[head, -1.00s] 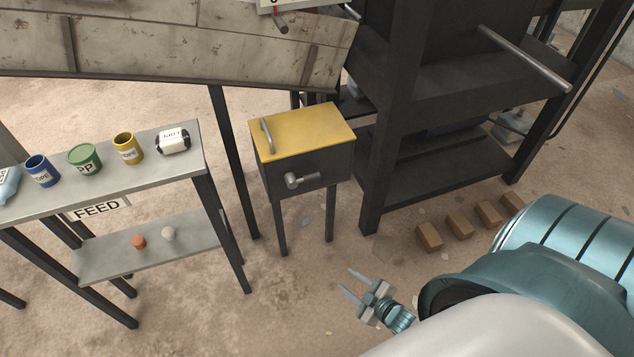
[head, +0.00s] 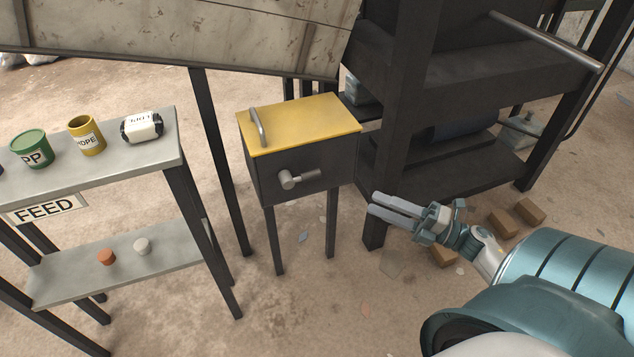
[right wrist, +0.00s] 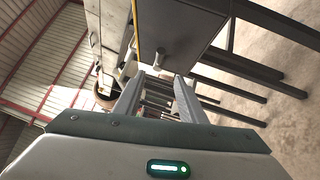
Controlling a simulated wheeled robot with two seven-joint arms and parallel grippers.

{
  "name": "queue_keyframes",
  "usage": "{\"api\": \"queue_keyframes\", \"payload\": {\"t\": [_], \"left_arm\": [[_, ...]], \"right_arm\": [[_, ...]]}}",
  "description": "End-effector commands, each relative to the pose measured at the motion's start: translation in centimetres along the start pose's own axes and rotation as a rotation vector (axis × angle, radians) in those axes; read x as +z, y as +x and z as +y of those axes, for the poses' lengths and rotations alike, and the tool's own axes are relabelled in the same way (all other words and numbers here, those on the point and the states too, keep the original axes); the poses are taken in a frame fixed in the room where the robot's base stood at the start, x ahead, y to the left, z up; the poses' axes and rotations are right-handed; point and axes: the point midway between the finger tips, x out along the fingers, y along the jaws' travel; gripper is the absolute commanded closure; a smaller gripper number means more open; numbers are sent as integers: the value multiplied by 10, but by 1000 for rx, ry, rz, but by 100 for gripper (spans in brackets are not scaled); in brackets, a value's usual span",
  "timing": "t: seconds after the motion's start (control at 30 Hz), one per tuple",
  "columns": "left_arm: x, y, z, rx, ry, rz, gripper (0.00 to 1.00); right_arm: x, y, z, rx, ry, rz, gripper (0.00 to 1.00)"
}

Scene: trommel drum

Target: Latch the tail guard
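The tail guard appears to be the yellow lid (head: 300,122) with a grey bar handle, lying closed on a dark box (head: 245,167) on legs. A grey metal latch (head: 289,180) sits on the box front, its lever pointing right, about level. My right gripper (head: 373,204) is right of the box and apart from it, fingers pointing left. In the right wrist view, my right gripper (right wrist: 158,82) is open and empty. The dark box (right wrist: 185,22) and the latch knob (right wrist: 160,60) show beyond its fingertips. My left gripper is not in view.
A feed shelf (head: 95,180) with several cans stands at the left. A dark frame (head: 374,225) rises just behind my right gripper, with brown blocks (head: 502,223) on the floor.

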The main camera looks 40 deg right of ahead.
Motion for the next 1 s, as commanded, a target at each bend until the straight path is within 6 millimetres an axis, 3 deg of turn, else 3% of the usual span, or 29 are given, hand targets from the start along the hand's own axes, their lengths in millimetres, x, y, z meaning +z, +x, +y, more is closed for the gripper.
{"api": "queue_keyframes", "payload": {"t": [0.47,0.67,1.0], "left_arm": [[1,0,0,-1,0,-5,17],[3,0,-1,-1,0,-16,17],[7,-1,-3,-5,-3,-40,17]], "right_arm": [[0,11,0,1,4,-1,63],[0,36,1,3,3,-2,63],[1,96,1,4,3,-3,63]]}}
